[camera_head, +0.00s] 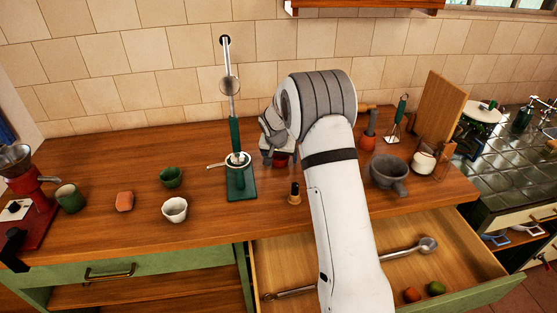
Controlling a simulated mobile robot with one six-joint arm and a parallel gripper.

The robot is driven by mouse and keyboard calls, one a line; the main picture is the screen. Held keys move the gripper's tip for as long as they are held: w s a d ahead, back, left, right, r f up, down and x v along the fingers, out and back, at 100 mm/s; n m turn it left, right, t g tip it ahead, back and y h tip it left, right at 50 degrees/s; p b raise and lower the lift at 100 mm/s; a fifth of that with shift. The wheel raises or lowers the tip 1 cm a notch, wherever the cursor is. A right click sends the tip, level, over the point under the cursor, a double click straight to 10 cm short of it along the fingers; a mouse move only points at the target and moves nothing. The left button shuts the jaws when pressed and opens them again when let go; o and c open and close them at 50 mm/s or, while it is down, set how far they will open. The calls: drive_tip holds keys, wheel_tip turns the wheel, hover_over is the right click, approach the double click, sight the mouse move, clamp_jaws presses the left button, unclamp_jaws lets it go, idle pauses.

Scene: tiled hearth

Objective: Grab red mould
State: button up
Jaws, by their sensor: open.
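A dark red round object (281,160), which looks like the red mould, stands on the wooden counter (330,185) just right of the green-based press. My gripper (276,146) is right over it, open, with its fingers pointing down around or just in front of its top. The gripper and arm hide part of it, so I cannot tell whether the fingers touch it.
A green lever press (240,180) stands close left of my gripper. A small dark-topped stamp (294,194), a grey mortar (388,172) and a green bowl (171,177) are nearby. A white cup (175,210) is at the front left. The drawer (455,250) below is open.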

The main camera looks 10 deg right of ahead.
drive_tip(key=c, duration=1.1)
drive_tip(key=shift+o, duration=0.2)
drive_tip(key=shift+r, duration=0.1)
